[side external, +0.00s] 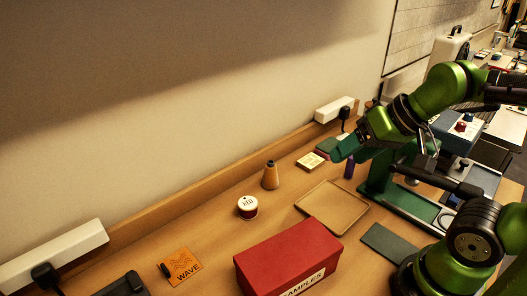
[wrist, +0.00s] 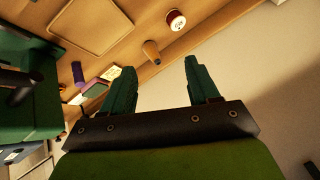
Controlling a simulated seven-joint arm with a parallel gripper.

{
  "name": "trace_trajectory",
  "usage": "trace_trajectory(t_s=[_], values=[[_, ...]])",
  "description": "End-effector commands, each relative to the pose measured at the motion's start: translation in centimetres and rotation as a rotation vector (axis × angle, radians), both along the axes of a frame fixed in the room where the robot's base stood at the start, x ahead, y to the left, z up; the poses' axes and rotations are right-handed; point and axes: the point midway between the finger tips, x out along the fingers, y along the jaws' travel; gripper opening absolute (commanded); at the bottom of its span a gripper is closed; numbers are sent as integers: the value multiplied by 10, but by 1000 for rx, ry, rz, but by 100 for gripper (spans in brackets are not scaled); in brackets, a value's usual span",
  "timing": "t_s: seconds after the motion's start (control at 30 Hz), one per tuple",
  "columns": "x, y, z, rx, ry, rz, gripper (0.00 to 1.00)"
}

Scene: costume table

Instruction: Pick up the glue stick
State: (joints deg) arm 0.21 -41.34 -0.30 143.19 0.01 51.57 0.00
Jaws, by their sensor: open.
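A small upright purple cylinder (side external: 349,168), which looks like the glue stick, stands on the wooden table near the green machine. In the wrist view the purple cylinder (wrist: 78,72) is left of my fingers, outside the space between them. My gripper (side external: 342,150) is in the air above the back of the table, near the cylinder in the side view. In the wrist view my gripper's two teal fingers (wrist: 160,66) are apart with nothing held between them.
A green machine (side external: 376,190) stands close to the purple cylinder. A tan tray (side external: 333,206), a cone spool (side external: 270,176), a white-and-red round tin (side external: 247,207) and a red samples box (side external: 290,255) are nearby. A pale yellow pad (side external: 310,161) lies near the wall ledge.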

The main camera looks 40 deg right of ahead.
Motion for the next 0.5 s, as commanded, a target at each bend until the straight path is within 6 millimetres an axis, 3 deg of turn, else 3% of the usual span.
trace_trajectory(t_s=[0.13,0.23,0.5], values=[[23,-21,-10,41,101,-82,60],[47,-51,-17,141,220,-295,60],[92,-152,-42,431,495,-1249,60]])
